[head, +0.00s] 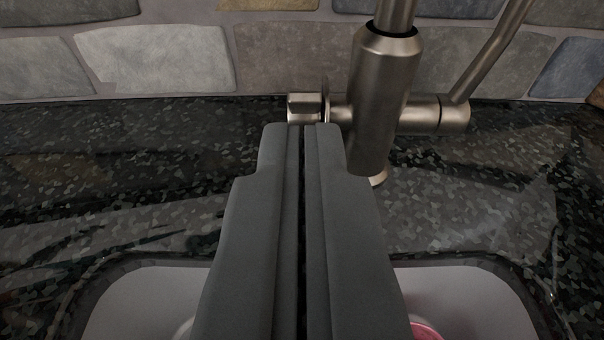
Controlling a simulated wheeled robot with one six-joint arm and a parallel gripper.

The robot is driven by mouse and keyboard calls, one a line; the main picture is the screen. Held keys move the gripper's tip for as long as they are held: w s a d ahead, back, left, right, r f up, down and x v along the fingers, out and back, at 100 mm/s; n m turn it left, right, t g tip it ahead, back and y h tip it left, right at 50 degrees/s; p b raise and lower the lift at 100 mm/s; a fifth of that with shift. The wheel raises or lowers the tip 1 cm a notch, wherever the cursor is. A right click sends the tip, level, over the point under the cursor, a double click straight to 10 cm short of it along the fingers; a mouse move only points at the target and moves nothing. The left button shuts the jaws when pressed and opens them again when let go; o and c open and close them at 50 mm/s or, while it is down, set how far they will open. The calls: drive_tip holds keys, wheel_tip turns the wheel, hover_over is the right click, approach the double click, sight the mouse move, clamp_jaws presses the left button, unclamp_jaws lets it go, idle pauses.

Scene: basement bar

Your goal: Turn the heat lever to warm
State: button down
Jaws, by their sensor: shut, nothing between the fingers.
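A brushed-metal faucet body (380,105) stands on the dark counter at the wall, right of the picture's middle. A short blocky metal handle (304,103) sticks out on its left side, with a thin disc beside it. A long thin lever (490,52) rises up and right from a cylinder on the faucet's right side. No markings show which one is the heat lever. My gripper (303,128) is shut and empty. Its tips lie just in front of the left handle and cover its lower edge; I cannot tell whether they touch it.
A grey sink basin (465,300) lies below, mostly hidden by my gripper. A pink-red round thing (426,330) shows partly in it. A stone wall (155,58) stands close behind the faucet. The speckled counter (110,170) is clear on the left.

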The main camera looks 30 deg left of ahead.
sight(302, 106)
drive_tip(key=x, duration=0.8)
drive_tip(key=shift+w+a, duration=0.2)
drive_tip(key=shift+w, duration=0.05)
drive_tip(key=shift+s+d+f, duration=0.3)
drive_tip(key=shift+s+f, duration=0.15)
